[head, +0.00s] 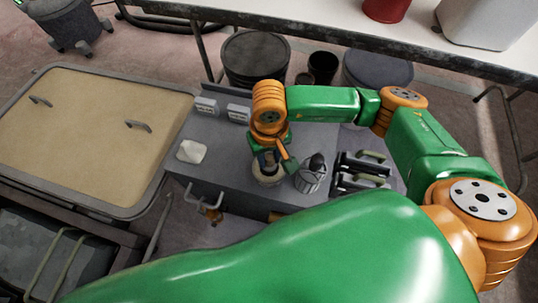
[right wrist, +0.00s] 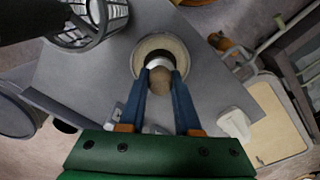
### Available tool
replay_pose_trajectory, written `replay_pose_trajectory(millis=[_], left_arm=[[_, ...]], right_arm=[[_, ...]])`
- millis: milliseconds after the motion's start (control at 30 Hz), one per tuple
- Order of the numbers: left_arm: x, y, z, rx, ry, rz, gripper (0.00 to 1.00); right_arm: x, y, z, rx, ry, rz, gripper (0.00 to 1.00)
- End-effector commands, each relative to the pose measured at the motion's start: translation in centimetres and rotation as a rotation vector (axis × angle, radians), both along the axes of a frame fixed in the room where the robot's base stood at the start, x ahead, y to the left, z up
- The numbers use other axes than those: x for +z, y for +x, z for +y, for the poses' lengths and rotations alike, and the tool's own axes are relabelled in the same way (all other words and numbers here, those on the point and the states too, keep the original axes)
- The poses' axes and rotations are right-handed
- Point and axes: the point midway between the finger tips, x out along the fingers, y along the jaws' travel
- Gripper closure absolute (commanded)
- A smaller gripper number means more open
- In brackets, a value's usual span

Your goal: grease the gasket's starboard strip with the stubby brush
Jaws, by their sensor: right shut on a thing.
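My right gripper (head: 266,160) points down over a round tub (head: 267,179) on the grey bench. In the right wrist view its blue fingers (right wrist: 160,80) are shut on the stubby brush (right wrist: 160,74), whose tan rounded handle end shows between them. The brush's lower end is over or inside the tub (right wrist: 145,50), with its bristles hidden. The beige hatch panel (head: 95,120) lies at the left, with a grey border around it, apparently the gasket (head: 178,150). Which strip is starboard I cannot tell. My left gripper is not in view.
A wire-sided cup (head: 311,179) with a dark thing in it stands close right of the tub. Green-handled items (head: 362,170) lie further right. A white cloth-like lump (head: 191,151) and small labelled boxes (head: 205,106) are on the bench's left. A white table (head: 330,25) crosses behind.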

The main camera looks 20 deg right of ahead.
Motion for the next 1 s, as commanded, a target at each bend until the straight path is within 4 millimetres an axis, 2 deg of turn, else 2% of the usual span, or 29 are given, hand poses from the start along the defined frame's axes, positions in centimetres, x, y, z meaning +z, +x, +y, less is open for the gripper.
replay_pose_trajectory(millis=[1000], left_arm=[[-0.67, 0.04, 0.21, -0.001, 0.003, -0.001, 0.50]], right_arm=[[-0.21, 0.00, -0.01, 0.000, 0.000, 0.000, 1.00]])
